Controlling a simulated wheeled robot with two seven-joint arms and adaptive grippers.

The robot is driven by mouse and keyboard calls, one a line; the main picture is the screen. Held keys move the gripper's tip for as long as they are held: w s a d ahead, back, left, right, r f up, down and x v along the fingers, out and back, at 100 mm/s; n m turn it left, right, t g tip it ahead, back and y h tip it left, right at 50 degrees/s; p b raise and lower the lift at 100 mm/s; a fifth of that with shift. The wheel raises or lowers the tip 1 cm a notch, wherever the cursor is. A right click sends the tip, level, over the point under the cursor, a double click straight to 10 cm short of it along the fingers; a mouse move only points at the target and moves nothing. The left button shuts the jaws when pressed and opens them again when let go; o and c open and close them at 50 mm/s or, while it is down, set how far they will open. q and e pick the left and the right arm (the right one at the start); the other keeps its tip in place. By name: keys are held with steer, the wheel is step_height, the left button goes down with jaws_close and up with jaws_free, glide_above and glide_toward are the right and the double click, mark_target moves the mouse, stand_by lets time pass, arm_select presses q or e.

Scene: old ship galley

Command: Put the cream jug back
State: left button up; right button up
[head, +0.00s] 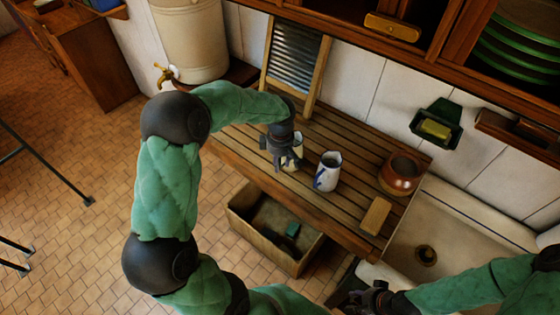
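A white jug with blue markings (328,171) stands upright on the slatted wooden draining board (352,207). A second pale vessel (297,147) is just to its left, partly hidden by my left gripper. I cannot tell which of the two is the cream jug. My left gripper (286,163) points down at the pale vessel, its fingers at the vessel's near side. Whether they are shut on it is not clear. My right gripper (362,300) is low at the bottom edge, in front of the sink, away from both vessels; its fingers are hard to make out.
A brown pot (400,174) and a tan block (376,216) are on the board's right part, beside the sink (450,225). A washboard (293,57) leans at the back. An open crate (262,222) is below the front edge. A soap holder (436,124) hangs on the wall.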

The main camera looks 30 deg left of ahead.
arm_select(q)
step_height(320, 180, up, 12)
steer(key=shift+s+d+r, duration=0.1)
steer(key=shift+r, duration=0.1)
stand_by(0.5)
